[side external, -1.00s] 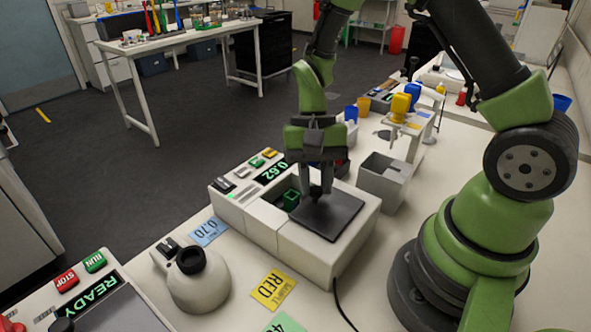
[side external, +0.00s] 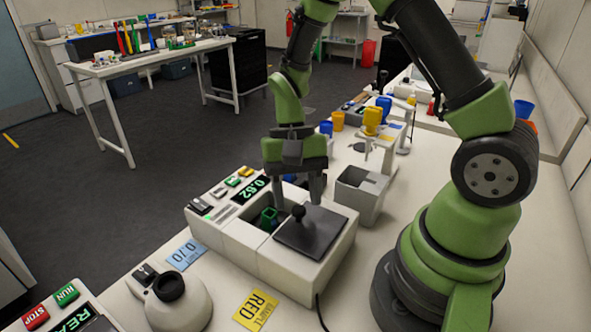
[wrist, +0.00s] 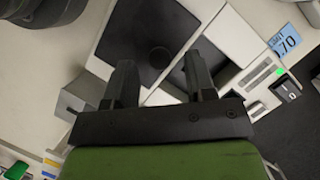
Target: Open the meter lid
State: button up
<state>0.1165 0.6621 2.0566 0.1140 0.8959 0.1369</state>
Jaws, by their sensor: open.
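My gripper (side external: 300,193) is open and empty, above and behind the knob. In the wrist view the lid (wrist: 145,30) and knob (wrist: 160,57) lie ahead of the open fingers (wrist: 161,82), and the dark well opening shows by the right finger.
A grey open bin (side external: 360,195) stands close behind the meter. A round white device (side external: 178,302) and a yellow RED card (side external: 256,310) are in front. A blue 0.70 card (side external: 187,254) lies at left. A black cable (side external: 319,312) runs from the meter's front right.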

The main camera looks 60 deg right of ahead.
jog(key=v, duration=0.9)
notch_tip(320, 180, up, 8)
jog(key=n+t+h, duration=0.1)
jog(key=n+t, duration=0.1)
jog(key=t, duration=0.2)
send_over(307, 219)
jog(key=s+a+r+n+t, duration=0.1)
jog(key=s+r+n+t, duration=0.2)
jog(key=s+t, duration=0.3)
jog(key=shift+s+a+r, duration=0.4)
jog(key=shift+s, duration=0.35)
